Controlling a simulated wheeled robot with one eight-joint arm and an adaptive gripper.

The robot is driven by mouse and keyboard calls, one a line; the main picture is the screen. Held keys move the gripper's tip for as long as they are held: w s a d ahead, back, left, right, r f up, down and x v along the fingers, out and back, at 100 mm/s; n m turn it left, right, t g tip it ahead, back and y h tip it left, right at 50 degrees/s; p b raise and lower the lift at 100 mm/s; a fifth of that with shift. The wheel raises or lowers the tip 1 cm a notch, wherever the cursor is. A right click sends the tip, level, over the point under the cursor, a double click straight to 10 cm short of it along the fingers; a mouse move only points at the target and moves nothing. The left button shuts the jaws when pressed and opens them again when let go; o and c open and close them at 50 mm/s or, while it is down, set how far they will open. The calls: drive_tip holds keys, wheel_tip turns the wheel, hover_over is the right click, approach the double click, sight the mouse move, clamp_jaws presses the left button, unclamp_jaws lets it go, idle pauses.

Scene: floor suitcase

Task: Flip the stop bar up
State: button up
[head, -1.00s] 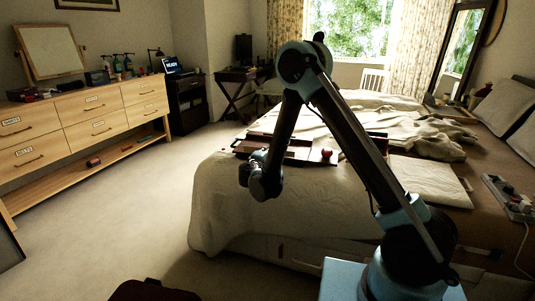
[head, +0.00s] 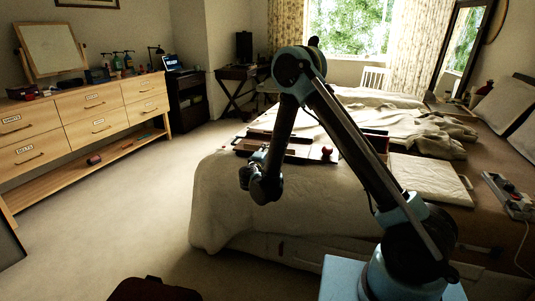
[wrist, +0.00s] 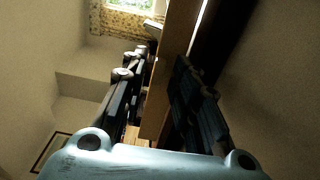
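On the near end of the bed lies a dark reddish-brown wooden piece (head: 300,153) with a small red ball (head: 326,153) at its right. I cannot tell for sure which part is the stop bar. My gripper (head: 259,154) is at the left end of this piece, small and partly hidden by my own wrist. In the wrist view, my gripper's two dark fingers (wrist: 160,68) stand apart. A brown wooden strip (wrist: 158,100) shows in the gap between them. I cannot tell whether the fingers touch it.
The bed (head: 240,215) carries rumpled clothes and a pale folded board (head: 430,178). A power strip (head: 510,197) lies at the right. A dresser (head: 90,120) stands at the left. The carpet between dresser and bed is clear. A dark case (head: 155,290) lies at the bottom.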

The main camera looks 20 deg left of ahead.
drive_tip(key=shift+r, duration=0.1)
idle(0.3)
